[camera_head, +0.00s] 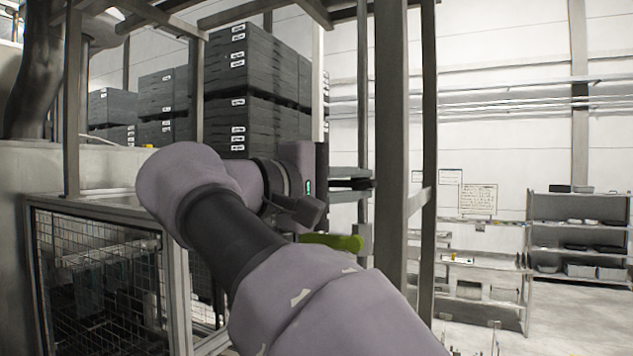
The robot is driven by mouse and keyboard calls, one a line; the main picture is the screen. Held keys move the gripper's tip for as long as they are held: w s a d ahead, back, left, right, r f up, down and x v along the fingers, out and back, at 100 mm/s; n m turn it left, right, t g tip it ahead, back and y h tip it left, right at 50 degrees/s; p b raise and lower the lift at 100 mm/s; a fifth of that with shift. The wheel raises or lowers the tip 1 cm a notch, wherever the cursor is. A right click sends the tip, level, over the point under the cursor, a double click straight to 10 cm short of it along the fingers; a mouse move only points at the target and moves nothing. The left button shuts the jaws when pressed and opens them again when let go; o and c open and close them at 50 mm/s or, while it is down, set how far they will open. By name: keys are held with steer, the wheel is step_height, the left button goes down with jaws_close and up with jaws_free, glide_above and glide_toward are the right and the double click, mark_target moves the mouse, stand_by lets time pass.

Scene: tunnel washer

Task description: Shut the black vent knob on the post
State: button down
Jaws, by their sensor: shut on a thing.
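My arm reaches up from the bottom of the head view, and its wrist is bent to the right beside a grey upright post (391,150). My gripper (352,184) is at the left side of this post, with its fingers pointing right. It is shut on a small dark thing, the black knob (361,183), which shows between the grey fingers against the post. The knob is small here and partly covered by the fingers, so its turn cannot be read. A green lever (333,242) sticks out to the left below the gripper, apart from it.
A wire-mesh cage (100,275) stands at the lower left. Stacked dark crates (255,75) rise behind the arm. A second thin post stands just right of the first. A workbench (485,285) and a shelf rack (578,235) are further off at right, with open floor before them.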

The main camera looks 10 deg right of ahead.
steer(key=c, duration=1.5)
jaws_free()
steer(key=p+v, duration=0.1)
steer(key=v, duration=1.6)
steer(key=shift+a+p, duration=0.15)
steer(key=shift+p, duration=0.15)
